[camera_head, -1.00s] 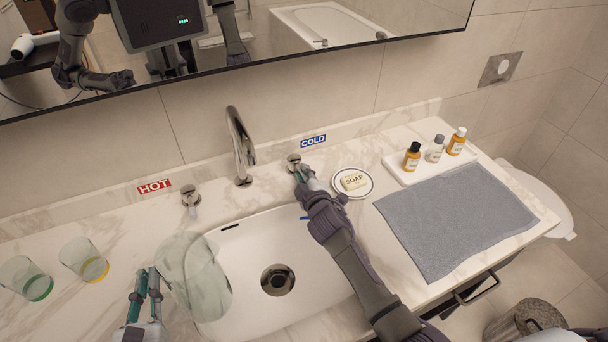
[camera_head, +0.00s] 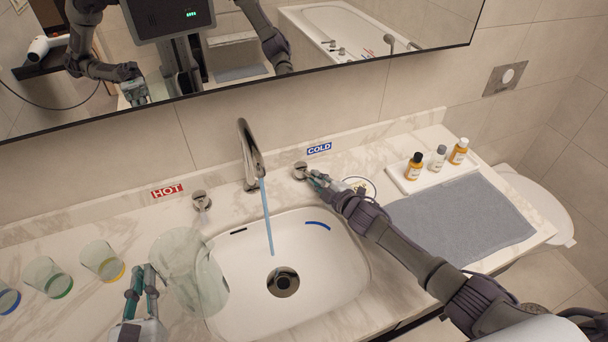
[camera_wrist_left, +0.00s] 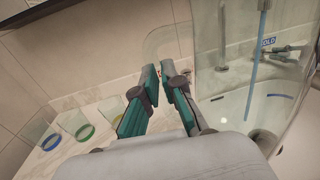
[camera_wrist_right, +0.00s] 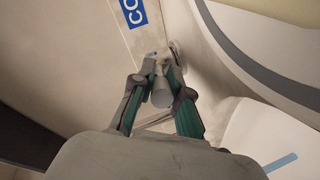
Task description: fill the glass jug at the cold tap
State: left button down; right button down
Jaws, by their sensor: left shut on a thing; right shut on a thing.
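The clear glass jug (camera_head: 196,275) is over the left edge of the basin. My left gripper (camera_head: 145,273) is shut on its handle side; its fingers (camera_wrist_left: 163,82) show close up in the left wrist view, with the jug wall (camera_wrist_left: 208,60) to their right. My right gripper (camera_head: 313,180) is shut on the cold tap knob (camera_head: 300,169), below the blue COLD label (camera_head: 319,148); the left part of the knob shows in the right wrist view (camera_wrist_right: 161,92). Blue water (camera_head: 267,215) runs from the spout (camera_head: 247,150) into the basin, right of the jug and apart from it.
The basin (camera_head: 330,262) has a dark drain (camera_head: 283,281). The hot knob (camera_head: 201,200) is behind the jug. A grey towel (camera_head: 460,222) and a bottle tray (camera_head: 405,182) lie at right.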

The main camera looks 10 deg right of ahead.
jog(key=shift+y, duration=0.3)
jog(key=c, duration=1.2)
grip_release()
jog(key=shift+o, duration=0.2)
jog(key=v, duration=1.2)
